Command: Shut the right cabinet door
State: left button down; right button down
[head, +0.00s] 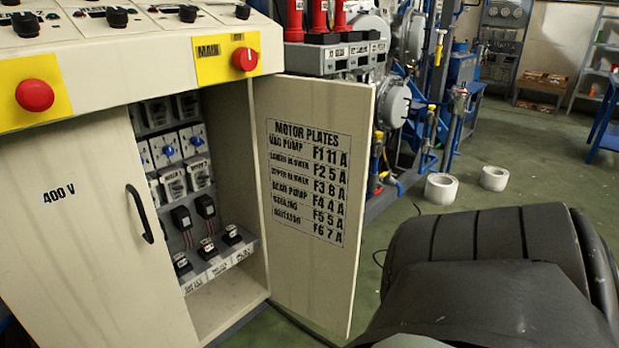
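The right cabinet door (309,270) of the beige control cabinet stands wide open, swung out to the right. Its inner face shows a "MOTOR PLATES" list. The open compartment (225,295) shows switches, breakers and small black connectors. The left cabinet door (85,250), marked "400 V", is shut and has a black handle (140,214). A dark rounded part of my own arm (490,270) fills the lower right, to the right of the open door. Neither gripper shows in the head view.
Red emergency buttons (245,59) and black knobs sit on the console top. Behind the door stand pumps and blue pipework (440,90). White rolls (441,188) lie on the green floor (540,185), which is mostly clear at right. A dark cable runs along the floor near the cabinet.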

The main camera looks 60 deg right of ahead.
aim_at(313, 135)
jog(key=l+u, duration=0.1)
jog(key=l, duration=1.2)
jog(key=k+l+u, duration=0.1)
jog(key=l, duration=0.3)
jog(key=k+l, duration=0.15)
jog(key=l, duration=0.3)
jog(key=k+l+u, duration=0.1)
jog(key=l, duration=0.35)
jog(key=k+l, duration=0.1)
jog(key=l, duration=0.3)
jog(key=l+u, duration=0.1)
jog(key=l, duration=0.5)
jog(key=k+l+u, duration=0.1)
jog(key=l, duration=0.45)
